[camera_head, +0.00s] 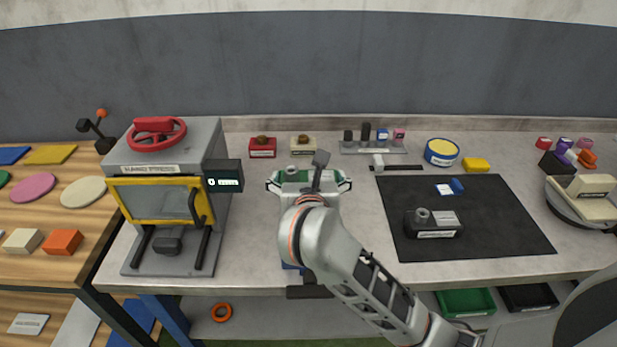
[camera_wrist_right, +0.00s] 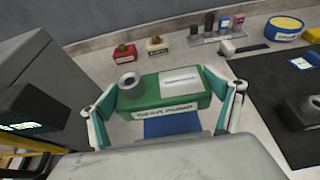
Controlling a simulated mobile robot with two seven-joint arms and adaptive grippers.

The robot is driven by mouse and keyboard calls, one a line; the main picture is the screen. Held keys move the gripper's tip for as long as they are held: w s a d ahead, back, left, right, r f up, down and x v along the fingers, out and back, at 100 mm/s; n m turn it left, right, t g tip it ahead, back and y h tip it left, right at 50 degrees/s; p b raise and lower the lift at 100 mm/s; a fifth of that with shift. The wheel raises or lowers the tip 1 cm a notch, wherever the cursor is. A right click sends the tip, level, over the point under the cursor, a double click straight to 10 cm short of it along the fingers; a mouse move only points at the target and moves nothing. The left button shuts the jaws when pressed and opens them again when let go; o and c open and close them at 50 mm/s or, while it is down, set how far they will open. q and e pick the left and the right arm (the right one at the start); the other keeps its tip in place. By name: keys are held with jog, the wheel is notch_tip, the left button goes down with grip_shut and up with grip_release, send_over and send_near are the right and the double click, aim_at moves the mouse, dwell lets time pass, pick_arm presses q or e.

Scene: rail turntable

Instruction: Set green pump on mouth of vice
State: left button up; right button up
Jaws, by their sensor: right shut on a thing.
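The green pump (camera_head: 291,176) is a green block with a grey round port and a white label on top. My right gripper (camera_head: 309,184) is shut on the green pump, with a finger at each end of it. In the right wrist view the pump (camera_wrist_right: 150,99) sits level between the two fingers. A blue surface (camera_wrist_right: 172,126) shows just below the pump; it looks like part of the vice. In the head view only a blue edge (camera_head: 289,266) shows, and my right arm hides the rest. I cannot tell whether pump and vice touch. My left gripper is not in view.
The hand press (camera_head: 165,160) stands close on the left. A black mat (camera_head: 500,215) with a dark pump-like block (camera_head: 433,228) lies on the right. Red (camera_head: 262,148) and cream (camera_head: 303,147) blocks stand behind. A yellow-topped round tin (camera_head: 441,152) stands at the back right.

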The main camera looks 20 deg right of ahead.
jog(key=shift+f+b, duration=1.45)
jog(key=shift+f, duration=0.35)
jog(key=shift+f+b, duration=0.85)
jog(key=shift+f, duration=0.15)
jog(key=o, duration=1.5)
jog(key=shift+c, duration=0.2)
jog(key=shift+f, duration=0.1)
jog(key=shift+r+p, duration=1.6)
jog(key=shift+r, duration=0.4)
jog(key=shift+r+p, duration=1.35)
jog(key=shift+r, duration=0.2)
